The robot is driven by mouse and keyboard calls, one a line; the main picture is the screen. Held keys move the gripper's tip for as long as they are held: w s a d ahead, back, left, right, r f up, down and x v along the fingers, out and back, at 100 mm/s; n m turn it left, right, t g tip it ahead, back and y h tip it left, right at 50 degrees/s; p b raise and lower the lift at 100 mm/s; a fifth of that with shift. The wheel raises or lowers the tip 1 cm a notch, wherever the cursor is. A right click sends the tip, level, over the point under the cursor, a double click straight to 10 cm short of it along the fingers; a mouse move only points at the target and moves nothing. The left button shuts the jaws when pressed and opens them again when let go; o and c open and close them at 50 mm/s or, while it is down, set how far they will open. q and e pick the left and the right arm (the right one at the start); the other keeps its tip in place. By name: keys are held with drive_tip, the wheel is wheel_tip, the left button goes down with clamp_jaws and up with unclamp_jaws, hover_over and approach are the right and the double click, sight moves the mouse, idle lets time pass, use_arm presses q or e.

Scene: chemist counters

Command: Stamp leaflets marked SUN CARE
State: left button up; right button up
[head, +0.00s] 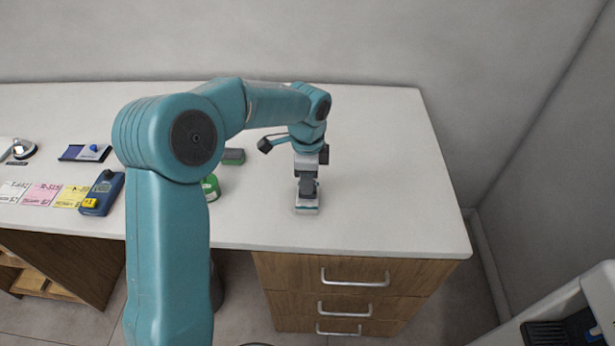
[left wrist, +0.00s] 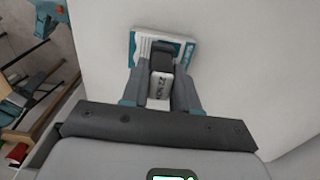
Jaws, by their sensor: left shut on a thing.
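My left gripper (head: 307,186) is above the right part of the counter, pointing down. It is shut on a dark stamp (left wrist: 161,65) with a white label that seems to read "22 NOV"; the label shows between the fingers in the left wrist view (left wrist: 161,87). A white and teal leaflet (left wrist: 186,47) lies directly under the stamp, and its edge also shows in the head view (head: 307,210). I cannot tell whether the stamp touches it. The leaflet's title is not readable. My right gripper is not in view.
White (head: 14,191), pink (head: 41,194) and yellow (head: 70,197) slips lie at the left beside a blue device (head: 102,193). A blue pad (head: 84,153) lies behind. A green round tin (head: 210,187) and a grey-green block (head: 233,156) are near my arm. The counter's right part (head: 400,180) is clear.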

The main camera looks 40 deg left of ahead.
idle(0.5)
use_arm(q)
wheel_tip(320, 180, up, 7)
drive_tip(key=p, duration=0.6)
idle(0.7)
